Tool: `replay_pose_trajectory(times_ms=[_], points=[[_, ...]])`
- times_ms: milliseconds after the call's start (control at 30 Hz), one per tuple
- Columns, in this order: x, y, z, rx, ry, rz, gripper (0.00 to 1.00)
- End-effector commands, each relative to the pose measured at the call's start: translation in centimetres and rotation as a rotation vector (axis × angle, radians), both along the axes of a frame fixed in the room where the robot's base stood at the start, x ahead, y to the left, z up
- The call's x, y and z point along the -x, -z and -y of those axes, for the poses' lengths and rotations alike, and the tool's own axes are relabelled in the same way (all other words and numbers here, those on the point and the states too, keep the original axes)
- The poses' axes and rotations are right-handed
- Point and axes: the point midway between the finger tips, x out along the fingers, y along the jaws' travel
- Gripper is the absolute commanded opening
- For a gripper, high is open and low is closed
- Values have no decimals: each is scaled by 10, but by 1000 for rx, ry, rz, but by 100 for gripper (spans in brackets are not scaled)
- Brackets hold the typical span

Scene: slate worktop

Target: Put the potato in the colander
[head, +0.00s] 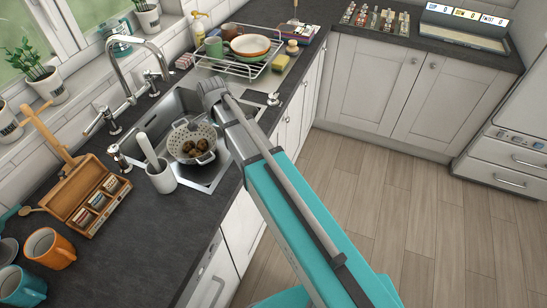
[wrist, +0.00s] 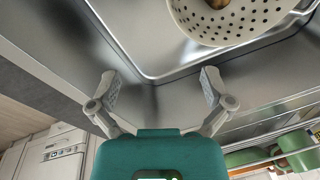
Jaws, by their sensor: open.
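The light, perforated colander (head: 180,140) sits in the steel sink, and its rim shows at the top right of the wrist view (wrist: 250,30). Brown, round potatoes (head: 202,146) lie inside it; part of one brown potato (wrist: 218,3) shows at the top edge of the wrist view. My gripper (wrist: 162,88) is open, with nothing between its fingers. It is above the sink's edge, apart from the colander. In the head view my arm's end hides the fingers.
The steel sink (head: 170,104) has a tall tap (head: 118,75) behind it. A dish rack (head: 228,66) with bowls and mugs stands beyond the sink. A wooden box (head: 75,190) and mugs are at left.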

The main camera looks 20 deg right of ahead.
Motion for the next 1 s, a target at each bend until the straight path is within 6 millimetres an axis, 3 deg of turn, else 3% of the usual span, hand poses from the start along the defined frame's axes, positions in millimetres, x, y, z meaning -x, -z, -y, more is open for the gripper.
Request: replay_pose_trajectory(times_ms=[100, 500, 1000], points=[[27, 0, 27, 25, -125, -16, 100], [92, 2, 90, 76, -505, -69, 100], [172, 2, 145, 95, -943, -121, 100]])
